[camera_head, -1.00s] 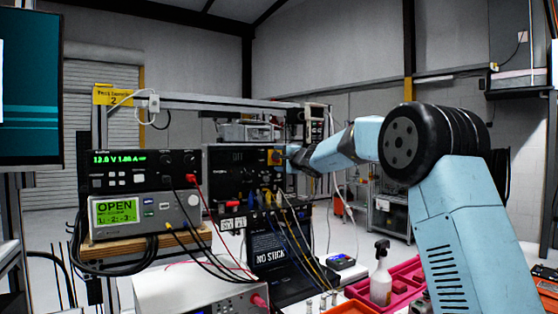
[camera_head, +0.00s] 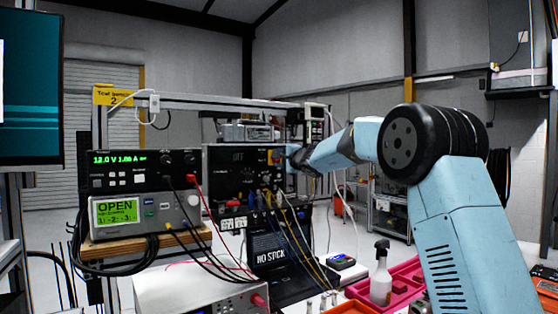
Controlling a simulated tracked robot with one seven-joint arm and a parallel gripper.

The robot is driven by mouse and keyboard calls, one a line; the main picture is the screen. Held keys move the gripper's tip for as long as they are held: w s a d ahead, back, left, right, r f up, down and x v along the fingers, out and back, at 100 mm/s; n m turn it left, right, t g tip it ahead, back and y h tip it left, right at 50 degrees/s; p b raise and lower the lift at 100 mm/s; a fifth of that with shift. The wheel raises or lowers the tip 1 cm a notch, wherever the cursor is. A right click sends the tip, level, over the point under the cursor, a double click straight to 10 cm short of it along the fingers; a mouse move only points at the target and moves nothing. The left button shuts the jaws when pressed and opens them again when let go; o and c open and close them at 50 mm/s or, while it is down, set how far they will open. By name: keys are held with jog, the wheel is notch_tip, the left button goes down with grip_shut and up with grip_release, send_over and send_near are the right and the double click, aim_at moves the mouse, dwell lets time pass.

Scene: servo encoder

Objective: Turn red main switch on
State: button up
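The red main switch, on a small yellow plate (camera_head: 270,154), is at the upper right of the front of a black instrument box (camera_head: 222,180). The switch is small and partly covered by my gripper, so its position cannot be read. My arm comes in from the right, and my gripper (camera_head: 284,158) is at the switch. Contact with the switch cannot be made out. The fingers are too small and dark to tell whether they are open or shut. A faint display (camera_head: 238,157) shows on the box's upper front.
Cables hang from the box's lower front. A power supply (camera_head: 125,170) with a green readout stands on another instrument at the left.

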jog(key=shift+f+m, duration=0.2)
jog(key=shift+m, duration=0.2)
jog(key=m, duration=0.8)
jog(key=shift+f, duration=0.2)
jog(key=m, duration=0.4)
jog(key=shift+m, duration=2.6)
